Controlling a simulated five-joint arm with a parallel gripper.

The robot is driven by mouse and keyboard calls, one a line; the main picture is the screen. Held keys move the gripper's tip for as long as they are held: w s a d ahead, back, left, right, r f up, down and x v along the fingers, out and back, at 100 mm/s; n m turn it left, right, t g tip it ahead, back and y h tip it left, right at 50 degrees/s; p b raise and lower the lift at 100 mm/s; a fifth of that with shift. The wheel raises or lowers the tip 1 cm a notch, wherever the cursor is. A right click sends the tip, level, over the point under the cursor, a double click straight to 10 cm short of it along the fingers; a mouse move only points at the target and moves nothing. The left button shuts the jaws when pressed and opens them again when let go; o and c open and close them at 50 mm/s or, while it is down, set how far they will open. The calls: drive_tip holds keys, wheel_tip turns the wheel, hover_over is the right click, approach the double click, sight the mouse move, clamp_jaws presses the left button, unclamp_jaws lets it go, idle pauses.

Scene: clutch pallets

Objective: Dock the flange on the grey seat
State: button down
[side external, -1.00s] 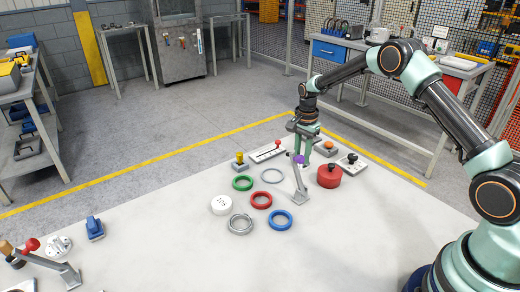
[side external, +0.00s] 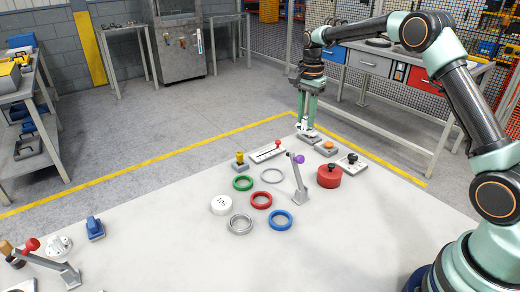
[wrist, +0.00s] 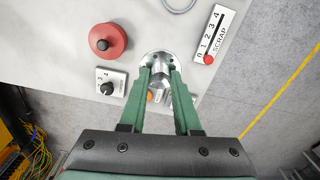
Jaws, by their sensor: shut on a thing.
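My gripper (side external: 306,118) is shut on the silver flange (side external: 307,132), over the far edge of the table. In the wrist view the flange (wrist: 158,59) shows as a round metal disc with a neck between my green fingertips (wrist: 160,72); the fingers hide part of it. Two greyish rings lie flat on the table, apart from the flange: a thin pale grey ring (side external: 272,176) and a thicker silver ring (side external: 240,224) nearer the camera. I cannot tell which is the grey seat. Nothing sits on either.
Green (side external: 242,183), red (side external: 261,200) and blue (side external: 280,220) rings lie nearby, with a white disc (side external: 221,205). A red cylinder (side external: 328,176) and slider panel (side external: 268,152) flank the lever.

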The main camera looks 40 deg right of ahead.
sight(304, 119)
wheel_tip(304, 119, up, 6)
drive_tip(key=shift+f, duration=0.1)
drive_tip(key=shift+a, duration=0.25)
drive_tip(key=shift+w+a+f, duration=0.2)
drive_tip(key=shift+a+f, duration=1.55)
drive_tip(key=shift+f, duration=1.25)
drive_tip(key=shift+w+a+f, duration=0.2)
drive_tip(key=shift+a+f, duration=1.5)
drive_tip(key=shift+f, duration=1.3)
drive_tip(key=shift+w+a+f, duration=0.2)
drive_tip(key=shift+a+f, duration=1.55)
drive_tip(key=shift+f, duration=1.25)
drive_tip(key=shift+f, duration=0.6)
drive_tip(key=c, duration=0.9)
unclamp_jaws()
wheel_tip(304, 119, up, 11)
